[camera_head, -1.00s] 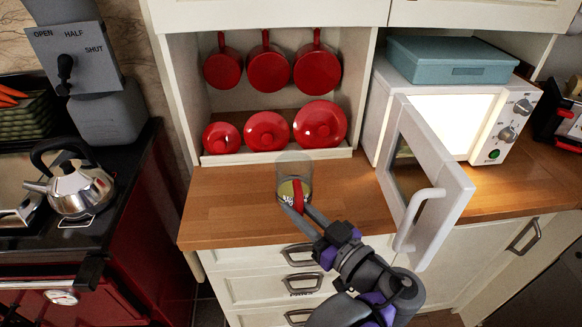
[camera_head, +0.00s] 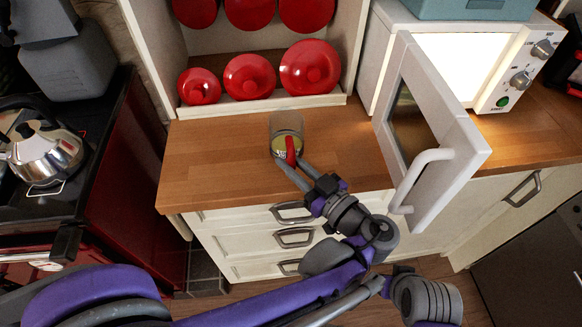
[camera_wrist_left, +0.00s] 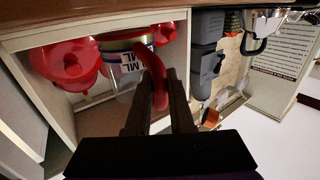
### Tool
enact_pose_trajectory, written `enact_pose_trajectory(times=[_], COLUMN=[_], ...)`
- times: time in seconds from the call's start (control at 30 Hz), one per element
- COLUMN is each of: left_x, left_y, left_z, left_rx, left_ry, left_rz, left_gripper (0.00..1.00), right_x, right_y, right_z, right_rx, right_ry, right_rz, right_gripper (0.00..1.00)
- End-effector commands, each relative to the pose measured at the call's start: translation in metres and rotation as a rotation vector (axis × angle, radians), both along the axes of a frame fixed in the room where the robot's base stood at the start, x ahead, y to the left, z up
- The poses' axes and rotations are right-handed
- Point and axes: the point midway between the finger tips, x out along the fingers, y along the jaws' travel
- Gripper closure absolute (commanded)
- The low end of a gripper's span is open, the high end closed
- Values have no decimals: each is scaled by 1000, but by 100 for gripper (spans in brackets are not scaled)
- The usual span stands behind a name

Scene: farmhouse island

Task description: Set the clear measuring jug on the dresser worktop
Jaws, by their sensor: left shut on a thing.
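The clear measuring jug (camera_head: 287,124) has a red handle and yellowish contents or base. In the head view it is upright over the front part of the wooden dresser worktop (camera_head: 215,160). My left gripper (camera_head: 291,163) is shut on its red handle, from the front. In the left wrist view, which is upside down, the jug (camera_wrist_left: 127,80) and its handle show between the dark fingers of my left gripper (camera_wrist_left: 160,75). I cannot tell whether the jug's base touches the worktop. My right gripper is not in view.
The open microwave door (camera_head: 432,130) juts out at the right. A kettle (camera_head: 42,145) sits on the range at the left. Bare worktop lies left of the jug and between it and the microwave.

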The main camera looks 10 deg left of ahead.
Motion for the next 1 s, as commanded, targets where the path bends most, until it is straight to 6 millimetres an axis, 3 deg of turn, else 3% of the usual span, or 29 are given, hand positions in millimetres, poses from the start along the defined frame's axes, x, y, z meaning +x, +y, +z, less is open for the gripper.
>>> enact_pose_trajectory(times=[0.1, 0.47, 0.5, 0.63, 1.0], left_x=[0, 0, 0, 0, 0], left_y=[0, 0, 0, 0, 0], left_z=[-17, -21, -20, -20, -17], left_rx=[1, 1, 0, 0, 0], left_ry=[-1, -1, 0, 0, 0], left_rz=[0, -1, -1, -1, -1], left_gripper=[100, 100, 74, 51, 50], right_x=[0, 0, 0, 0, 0], right_y=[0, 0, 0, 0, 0], right_z=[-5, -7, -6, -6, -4], right_rx=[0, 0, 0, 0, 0], right_ry=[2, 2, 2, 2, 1], right_rz=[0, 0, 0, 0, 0], right_gripper=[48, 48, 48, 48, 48])
